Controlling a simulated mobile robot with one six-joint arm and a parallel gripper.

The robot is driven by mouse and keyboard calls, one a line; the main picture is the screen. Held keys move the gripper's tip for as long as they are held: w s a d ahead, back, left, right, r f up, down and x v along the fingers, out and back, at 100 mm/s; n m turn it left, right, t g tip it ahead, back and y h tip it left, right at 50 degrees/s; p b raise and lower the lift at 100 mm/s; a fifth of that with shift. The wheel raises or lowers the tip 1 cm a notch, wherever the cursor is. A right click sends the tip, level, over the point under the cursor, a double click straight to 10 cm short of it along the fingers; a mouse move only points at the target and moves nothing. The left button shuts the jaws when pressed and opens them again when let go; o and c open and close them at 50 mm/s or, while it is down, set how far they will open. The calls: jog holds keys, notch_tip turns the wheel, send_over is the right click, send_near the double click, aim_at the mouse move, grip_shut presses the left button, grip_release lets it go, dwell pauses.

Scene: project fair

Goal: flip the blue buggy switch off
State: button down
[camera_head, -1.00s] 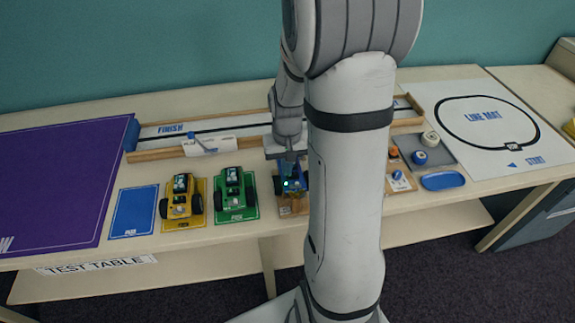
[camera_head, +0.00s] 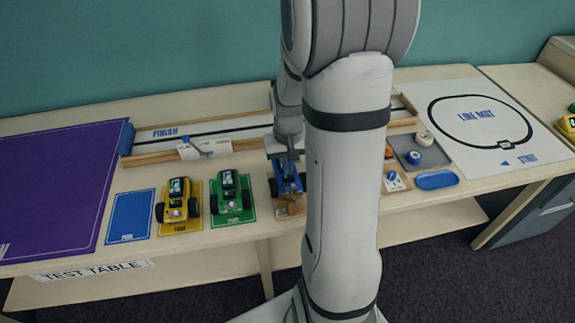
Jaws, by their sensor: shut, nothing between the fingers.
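The blue buggy (camera_head: 288,184) stands on a tan mat (camera_head: 290,210) on the test table, to the right of the green buggy. My gripper (camera_head: 287,168) is shut and empty, right over the back part of the blue buggy. I cannot tell whether the fingertips touch it. The buggy's switch is too small to make out, and its right side is partly hidden by my arm.
The green buggy (camera_head: 231,191) and yellow buggy (camera_head: 178,200) stand close on the left, by an empty blue mat (camera_head: 131,215). A wooden-railed track (camera_head: 160,157) runs behind. A grey tray (camera_head: 432,157) and blue dish (camera_head: 437,180) lie right of my arm.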

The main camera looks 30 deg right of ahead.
notch_tip(320, 180, up, 14)
jog(key=p, duration=0.2)
jog(key=shift+f, duration=0.2)
jog(key=shift+d, duration=0.1)
jog(key=s+a+r+n+t, duration=0.2)
jog(key=s+a+r+n, duration=0.1)
jog(key=s+a, duration=0.9)
jog(key=shift+s+t, duration=0.3)
jog(key=shift+s, duration=0.15)
jog(key=shift+d+r, duration=0.1)
dwell(0.3)
